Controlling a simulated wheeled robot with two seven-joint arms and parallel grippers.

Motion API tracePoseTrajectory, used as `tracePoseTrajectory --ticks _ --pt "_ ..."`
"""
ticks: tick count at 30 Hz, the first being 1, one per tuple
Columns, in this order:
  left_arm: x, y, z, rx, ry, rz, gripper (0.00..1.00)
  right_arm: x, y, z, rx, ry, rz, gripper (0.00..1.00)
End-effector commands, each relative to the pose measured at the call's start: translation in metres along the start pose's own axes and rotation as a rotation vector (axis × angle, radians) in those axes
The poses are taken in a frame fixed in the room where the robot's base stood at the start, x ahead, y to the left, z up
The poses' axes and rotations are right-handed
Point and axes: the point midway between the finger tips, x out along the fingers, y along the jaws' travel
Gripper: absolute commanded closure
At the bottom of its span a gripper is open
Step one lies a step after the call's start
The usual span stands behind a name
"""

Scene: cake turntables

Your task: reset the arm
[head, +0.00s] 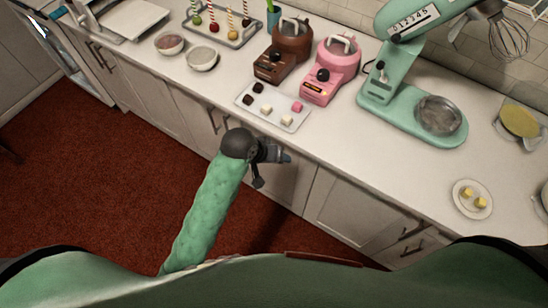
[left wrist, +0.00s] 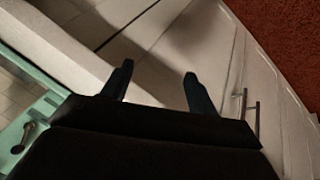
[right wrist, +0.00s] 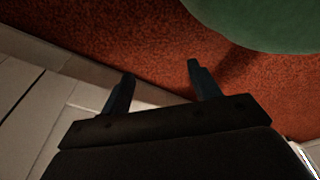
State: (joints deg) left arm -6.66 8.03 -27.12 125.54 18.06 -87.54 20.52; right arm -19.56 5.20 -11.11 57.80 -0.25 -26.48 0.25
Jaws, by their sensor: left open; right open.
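My left arm, with a pale green sleeve, comes in from the lower left in the head view. Its dark left gripper (head: 272,166) is in front of the counter's edge, beside the cabinet fronts. In the left wrist view its two fingers (left wrist: 157,86) stand apart with nothing between them. My right gripper is outside the head view. In the right wrist view its fingers (right wrist: 162,82) are also apart and empty, with red carpet and a pale cabinet beyond them.
The white counter (head: 350,150) holds a sweets tray (head: 254,118), a brown machine (head: 290,45), a pink machine (head: 335,65), a mint stand mixer (head: 378,90), two bowls and a plate (head: 472,209). White cabinets (head: 345,205) run below. Red carpet (head: 100,190) is clear at left.

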Motion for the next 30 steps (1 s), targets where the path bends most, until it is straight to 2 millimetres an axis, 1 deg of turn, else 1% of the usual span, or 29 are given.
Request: tracePoseTrajectory --ticks 16,19,20,23,26,27,29,30 --pt "0.001 0.000 0.001 0.000 -0.001 0.000 0.41 0.000 0.000 0.000 0.000 0.000 0.000 0.38" --pt "0.006 -0.004 0.003 -0.004 -0.003 -0.004 0.41 0.001 0.000 -0.001 0.000 0.000 0.000 0.38" --pt "0.011 -0.008 0.005 -0.006 -0.005 -0.008 0.41 0.001 0.000 -0.001 0.000 -0.001 0.000 0.38" --pt "0.038 -0.028 0.016 -0.021 -0.013 -0.029 0.41 0.001 0.000 -0.005 0.002 -0.003 0.000 0.38" --pt "0.079 -0.060 0.036 -0.039 -0.023 -0.064 0.41 -0.004 -0.005 -0.012 0.004 -0.004 -0.005 0.38" --pt "0.096 -0.075 0.045 -0.047 -0.027 -0.081 0.41 -0.005 -0.006 -0.016 0.005 -0.005 -0.006 0.38" --pt "0.121 -0.097 0.063 -0.054 -0.035 -0.105 0.41 -0.008 -0.007 -0.020 0.007 -0.007 -0.008 0.38" --pt "0.137 -0.111 0.075 -0.058 -0.040 -0.123 0.41 -0.010 -0.008 -0.023 0.008 -0.008 -0.009 0.38"
